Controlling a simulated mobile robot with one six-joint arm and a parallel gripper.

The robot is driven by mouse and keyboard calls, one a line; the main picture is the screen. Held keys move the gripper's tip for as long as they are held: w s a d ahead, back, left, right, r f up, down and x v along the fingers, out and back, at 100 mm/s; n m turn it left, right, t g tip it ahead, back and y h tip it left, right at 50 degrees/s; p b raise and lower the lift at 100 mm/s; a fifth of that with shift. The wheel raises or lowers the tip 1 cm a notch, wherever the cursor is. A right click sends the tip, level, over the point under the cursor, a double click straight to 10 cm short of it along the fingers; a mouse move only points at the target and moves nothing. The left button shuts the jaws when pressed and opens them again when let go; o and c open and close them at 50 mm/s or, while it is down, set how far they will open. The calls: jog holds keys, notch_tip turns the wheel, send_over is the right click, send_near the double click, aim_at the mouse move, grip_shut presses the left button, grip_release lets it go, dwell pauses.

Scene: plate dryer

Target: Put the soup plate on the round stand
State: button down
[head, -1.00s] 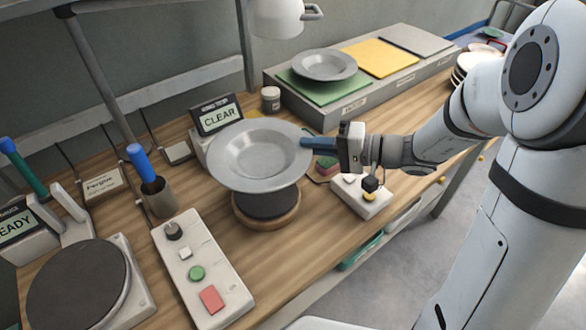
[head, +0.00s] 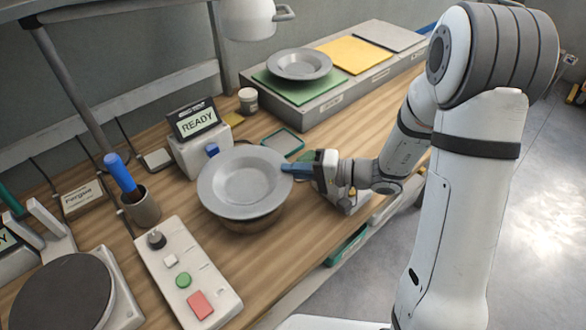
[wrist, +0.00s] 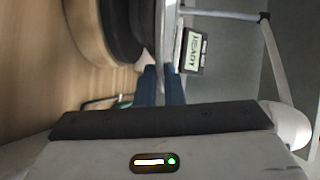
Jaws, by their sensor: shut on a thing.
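The grey soup plate (head: 245,178) is level over the round stand (head: 252,222) and hides most of it. Only the stand's lower front shows in the head view. My gripper (head: 296,168) is shut on the plate's right rim with its blue fingers. In the wrist view the plate (wrist: 169,35) shows edge-on between the fingers (wrist: 161,85). The stand's dark top (wrist: 128,25) and wooden base (wrist: 88,30) lie close beside it there. I cannot tell whether plate and stand touch.
A display reading READY (head: 195,122) stands just behind the plate. A button panel (head: 187,272) and a cup with a blue-handled tool (head: 141,207) are to the left. Another grey plate (head: 300,64) lies on a green mat at the back.

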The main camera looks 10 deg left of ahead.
jog(key=shift+f, duration=0.15)
jog(key=c, duration=1.5)
grip_release()
jog(key=shift+c, duration=0.2)
